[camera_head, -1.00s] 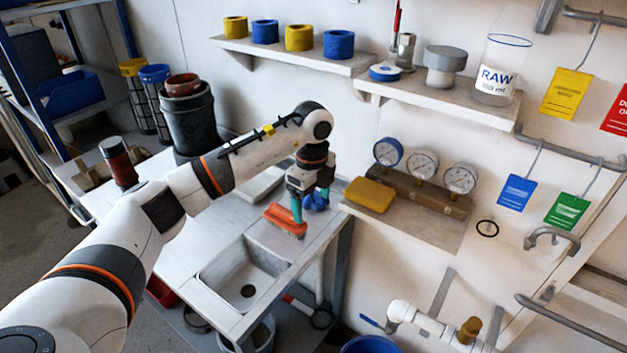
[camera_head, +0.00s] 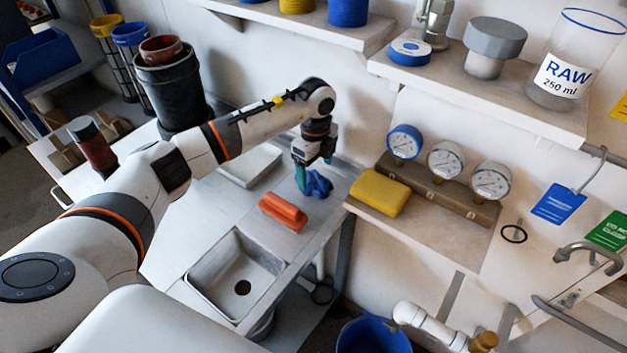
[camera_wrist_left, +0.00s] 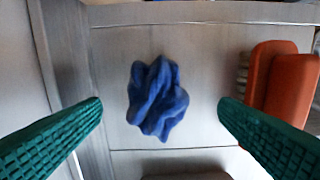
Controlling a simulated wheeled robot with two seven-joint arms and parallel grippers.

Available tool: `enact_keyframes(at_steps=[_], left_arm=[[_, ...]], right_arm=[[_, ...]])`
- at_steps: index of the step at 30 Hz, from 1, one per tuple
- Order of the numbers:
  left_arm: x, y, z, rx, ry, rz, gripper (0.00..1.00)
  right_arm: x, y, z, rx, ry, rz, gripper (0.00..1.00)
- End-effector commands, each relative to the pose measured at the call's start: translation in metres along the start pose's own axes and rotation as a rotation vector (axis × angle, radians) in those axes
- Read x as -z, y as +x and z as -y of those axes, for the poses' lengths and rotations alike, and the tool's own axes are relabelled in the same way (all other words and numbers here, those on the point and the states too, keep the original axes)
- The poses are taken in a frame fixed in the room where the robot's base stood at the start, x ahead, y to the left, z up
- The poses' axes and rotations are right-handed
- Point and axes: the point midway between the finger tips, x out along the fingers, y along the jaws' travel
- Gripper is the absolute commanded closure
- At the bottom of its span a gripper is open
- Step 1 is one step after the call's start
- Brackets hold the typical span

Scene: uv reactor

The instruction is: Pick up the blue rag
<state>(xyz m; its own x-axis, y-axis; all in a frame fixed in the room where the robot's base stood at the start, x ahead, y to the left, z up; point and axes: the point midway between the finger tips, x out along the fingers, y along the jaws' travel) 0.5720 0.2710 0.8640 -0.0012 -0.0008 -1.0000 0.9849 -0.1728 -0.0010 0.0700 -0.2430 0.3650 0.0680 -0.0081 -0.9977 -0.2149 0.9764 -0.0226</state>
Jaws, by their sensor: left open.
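The blue rag (camera_head: 318,185) lies crumpled on the metal counter (camera_head: 222,212), behind the sink. It also shows in the left wrist view (camera_wrist_left: 157,98), between the two green fingers. My left gripper (camera_head: 313,178) is open and points down over the rag. In the left wrist view its fingers (camera_wrist_left: 160,125) stand wide apart on either side of the rag, with nothing between them touching it. In the head view the gripper hides part of the rag. My right gripper is not in view.
An orange brush (camera_head: 284,211) lies close to the rag; it shows at the right in the left wrist view (camera_wrist_left: 285,82). The sink (camera_head: 236,280) is in front. A yellow sponge (camera_head: 380,192) and gauges (camera_head: 446,160) sit on a low shelf to the right. A black bin (camera_head: 175,95) stands behind.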

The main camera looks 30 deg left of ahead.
Motion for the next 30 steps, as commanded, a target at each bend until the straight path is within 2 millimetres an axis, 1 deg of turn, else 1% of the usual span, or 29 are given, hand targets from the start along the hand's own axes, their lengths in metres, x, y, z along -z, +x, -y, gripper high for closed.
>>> enact_keyframes(at_steps=[2, 6, 10, 14, 20, 21, 28, 29, 30], left_arm=[[0.0, 0.006, -0.001, 0.002, 0.0, 0.001, 0.16], [0.003, 0.026, -0.003, 0.004, -0.001, 0.001, 0.16], [0.003, 0.045, -0.004, 0.002, 0.0, 0.0, 0.16], [0.003, 0.052, -0.004, 0.001, 0.001, 0.0, 0.16], [0.004, 0.052, -0.004, 0.0, 0.001, 0.0, 0.16], [0.004, 0.052, -0.004, 0.0, 0.001, 0.0, 0.23], [0.004, 0.052, -0.005, 0.0, 0.0, 0.0, 0.61], [0.004, 0.052, -0.005, 0.0, 0.0, 0.0, 0.65], [0.004, 0.052, -0.005, -0.001, 0.0, 0.0, 0.65]], right_arm=[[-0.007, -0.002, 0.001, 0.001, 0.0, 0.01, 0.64], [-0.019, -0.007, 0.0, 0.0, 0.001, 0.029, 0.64], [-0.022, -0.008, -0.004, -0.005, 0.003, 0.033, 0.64], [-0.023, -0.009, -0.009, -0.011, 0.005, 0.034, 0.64], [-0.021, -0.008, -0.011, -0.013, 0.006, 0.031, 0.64], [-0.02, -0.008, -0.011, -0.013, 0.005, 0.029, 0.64], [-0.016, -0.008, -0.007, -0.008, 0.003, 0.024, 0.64], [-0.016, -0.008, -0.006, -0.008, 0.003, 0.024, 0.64], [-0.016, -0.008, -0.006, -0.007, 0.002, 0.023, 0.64]])
